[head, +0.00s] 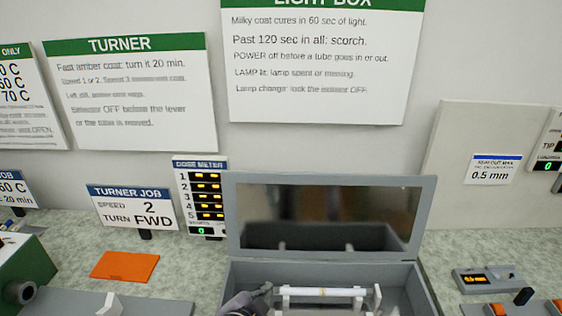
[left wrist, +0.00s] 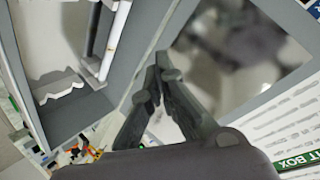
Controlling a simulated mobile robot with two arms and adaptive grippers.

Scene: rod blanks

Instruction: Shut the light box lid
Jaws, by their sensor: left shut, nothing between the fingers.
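The light box (head: 428,292) is a grey open-topped box at the bottom centre of the head view. Its lid (head: 232,215) stands upright at the back, with a dark mirror-like inner face. A white tube (head: 322,292) lies across holders inside the box; it also shows in the left wrist view (left wrist: 117,30). My left gripper (head: 268,290) is at the box's left front, by the tube's left end in the picture. In the left wrist view the gripper (left wrist: 155,72) is shut and empty, its tips in front of the raised lid (left wrist: 262,65). My right gripper is not in view.
A dose meter (head: 200,197) and the turner job sign (head: 135,207) stand left of the box. An orange square (head: 124,265) lies on the counter, with a green machine (head: 35,262) at far left. A small grey control unit (head: 485,279) sits to the right.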

